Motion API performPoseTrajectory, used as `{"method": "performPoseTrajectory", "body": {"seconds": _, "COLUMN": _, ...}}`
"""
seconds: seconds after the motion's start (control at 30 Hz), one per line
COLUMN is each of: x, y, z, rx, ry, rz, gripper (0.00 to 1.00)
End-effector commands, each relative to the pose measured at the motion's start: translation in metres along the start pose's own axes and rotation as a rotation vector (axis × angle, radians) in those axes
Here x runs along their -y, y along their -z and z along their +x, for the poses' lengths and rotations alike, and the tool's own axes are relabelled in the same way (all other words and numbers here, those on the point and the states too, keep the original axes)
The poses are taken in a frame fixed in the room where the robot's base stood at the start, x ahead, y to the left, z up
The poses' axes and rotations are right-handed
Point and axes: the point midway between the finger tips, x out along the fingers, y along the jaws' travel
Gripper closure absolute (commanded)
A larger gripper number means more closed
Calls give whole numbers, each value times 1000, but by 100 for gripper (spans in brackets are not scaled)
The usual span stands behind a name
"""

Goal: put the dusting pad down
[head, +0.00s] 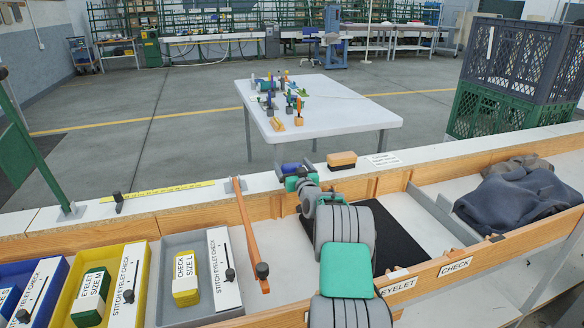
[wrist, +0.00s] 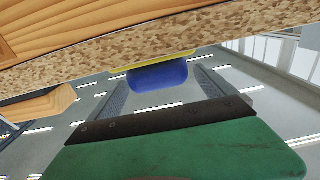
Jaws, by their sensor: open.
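The dusting pad appears to be the blue rounded piece with a yellow edge (wrist: 157,77) in the wrist view; it also shows in the head view as a small blue patch (head: 291,167). It lies at the white ledge behind the wooden bins. My gripper (head: 298,166) is open around it, with one grey finger to each side in the wrist view (wrist: 160,88). Gaps show between the pad and both fingers. My arm and gripper hide part of the pad in the head view, and its contact with the ledge is not clear.
A yellow measuring strip (head: 160,191) lies to the left. A wooden stick with a dark knob (head: 250,235) leans in the bin. Dark cloth (head: 515,200) fills the right compartment.

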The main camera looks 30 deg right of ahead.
Motion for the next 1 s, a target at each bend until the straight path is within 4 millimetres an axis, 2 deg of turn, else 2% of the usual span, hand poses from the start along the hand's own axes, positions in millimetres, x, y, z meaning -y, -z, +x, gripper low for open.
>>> {"method": "performPoseTrajectory", "body": {"seconds": 0.17, "x": 0, "y": 7, "z": 0, "rx": 0, "ry": 0, "rz": 0, "gripper": 6}}
{"method": "performPoseTrajectory", "body": {"seconds": 0.23, "x": -1, "y": 3, "z": -11, "rx": 2, "ry": -1, "rz": 1, "gripper": 6}}
{"method": "performPoseTrajectory", "body": {"seconds": 0.5, "x": -2, "y": 2, "z": -79, "rx": 1, "ry": -3, "rz": 1, "gripper": 6}}
{"method": "performPoseTrajectory", "body": {"seconds": 0.7, "x": -1, "y": 2, "z": -114, "rx": 1, "ry": -1, "rz": 1, "gripper": 6}}
{"method": "performPoseTrajectory", "body": {"seconds": 1.0, "x": 0, "y": 3, "z": -120, "rx": 0, "ry": 0, "rz": 0, "gripper": 6}}
